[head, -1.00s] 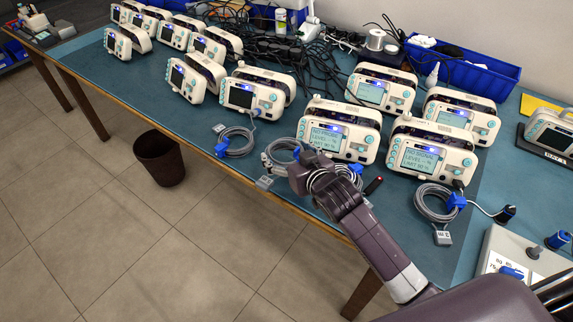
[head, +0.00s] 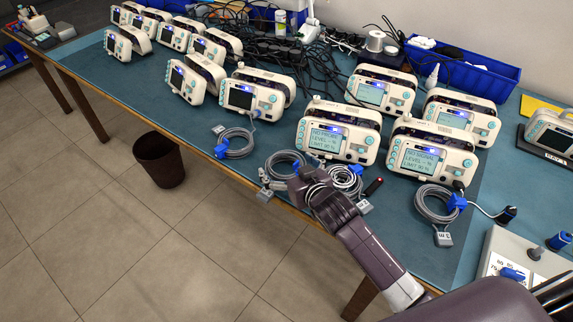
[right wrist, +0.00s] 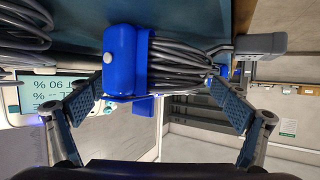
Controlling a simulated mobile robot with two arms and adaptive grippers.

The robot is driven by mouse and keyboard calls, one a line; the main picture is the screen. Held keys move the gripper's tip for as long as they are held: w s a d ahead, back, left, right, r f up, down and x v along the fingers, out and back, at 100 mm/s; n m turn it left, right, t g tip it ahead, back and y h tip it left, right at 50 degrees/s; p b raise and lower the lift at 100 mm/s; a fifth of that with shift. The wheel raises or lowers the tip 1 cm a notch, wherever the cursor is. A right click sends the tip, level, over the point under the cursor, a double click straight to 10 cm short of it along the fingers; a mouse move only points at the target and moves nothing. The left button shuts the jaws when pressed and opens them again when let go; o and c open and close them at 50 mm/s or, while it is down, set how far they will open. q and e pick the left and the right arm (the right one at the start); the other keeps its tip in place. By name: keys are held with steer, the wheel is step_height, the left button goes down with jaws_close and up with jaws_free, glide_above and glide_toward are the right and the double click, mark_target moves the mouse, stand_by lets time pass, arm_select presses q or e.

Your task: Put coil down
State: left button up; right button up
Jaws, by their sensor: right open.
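My right gripper (head: 308,180) is low over the front edge of the bench; its fingers are open in the right wrist view (right wrist: 158,84). There a grey cable coil (right wrist: 185,62) with a blue clip (right wrist: 122,60) and a grey tag (right wrist: 262,43) lies between and just beyond the fingertips. I cannot tell whether a finger touches it. In the head view, one coil (head: 285,160) lies left of the gripper and another (head: 347,180) right of it, both partly hidden by it. My left gripper is not in view.
Monitors stand close behind, including one reading NO SIGNAL (head: 327,139). Another coil (head: 240,145) lies to the left, and one (head: 432,202) to the right. A bin (head: 160,160) stands on the floor.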

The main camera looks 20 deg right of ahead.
steer(key=v, duration=1.2)
steer(key=shift+s+f, duration=0.1)
